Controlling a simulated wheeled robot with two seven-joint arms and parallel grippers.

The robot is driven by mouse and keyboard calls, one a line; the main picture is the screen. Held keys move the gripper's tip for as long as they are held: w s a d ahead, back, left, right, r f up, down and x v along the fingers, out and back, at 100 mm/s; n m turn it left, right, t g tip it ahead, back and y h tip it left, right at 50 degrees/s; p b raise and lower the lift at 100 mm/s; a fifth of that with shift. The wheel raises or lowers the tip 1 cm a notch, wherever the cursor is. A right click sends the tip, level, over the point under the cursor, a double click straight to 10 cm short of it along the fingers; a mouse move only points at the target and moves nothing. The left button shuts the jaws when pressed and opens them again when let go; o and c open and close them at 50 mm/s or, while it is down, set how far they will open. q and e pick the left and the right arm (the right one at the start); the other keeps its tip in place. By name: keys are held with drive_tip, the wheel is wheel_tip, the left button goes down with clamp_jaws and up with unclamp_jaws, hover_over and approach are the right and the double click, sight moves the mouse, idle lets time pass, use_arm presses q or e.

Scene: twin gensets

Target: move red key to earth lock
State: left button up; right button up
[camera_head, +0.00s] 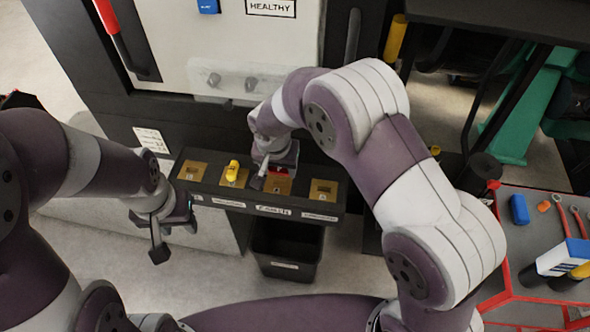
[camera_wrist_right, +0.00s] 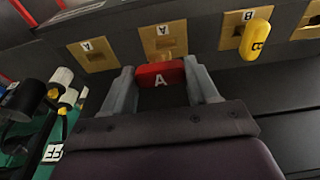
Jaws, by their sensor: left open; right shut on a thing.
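The red key (camera_wrist_right: 160,75), marked A, sits between the fingers of my right gripper (camera_wrist_right: 162,86), which is shut on it. In the head view my right gripper (camera_head: 269,177) is over the third brass lock plate (camera_head: 281,187) from the left, above a label that seems to read EARTH. In the wrist view the key overlaps the edge of a brass plate (camera_wrist_right: 165,38) marked A; whether it touches or enters it I cannot tell. My left gripper (camera_head: 168,228) is open and empty, left of and in front of the lock panel.
A yellow key (camera_head: 233,170), marked B, stands in the second lock plate. A fourth plate (camera_head: 324,190) is at the right and looks empty. A black bin (camera_head: 285,250) stands below the panel. A grey cabinet door with a red handle (camera_head: 106,15) is behind. A tool table is at right.

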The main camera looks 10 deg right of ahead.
sight(277, 173)
drive_tip(key=shift+w+a, duration=0.15)
drive_tip(key=shift+a, duration=0.35)
drive_tip(key=shift+d, duration=0.1)
drive_tip(key=shift+r+p, duration=0.1)
drive_tip(key=shift+p, duration=0.5)
drive_tip(key=shift+w+d+f+g+p, duration=0.1)
drive_tip(key=shift+w+f+g+p, duration=0.4)
drive_tip(key=shift+p, duration=0.7)
drive_tip(key=shift+w+d+f+g+y, duration=0.1)
drive_tip(key=shift+w+f+g+y, duration=0.25)
drive_tip(key=shift+g, duration=0.45)
drive_tip(key=shift+s+f, duration=0.1)
drive_tip(key=shift+f, duration=0.05)
drive_tip(key=shift+f+b, duration=0.8)
drive_tip(key=shift+f, duration=0.6)
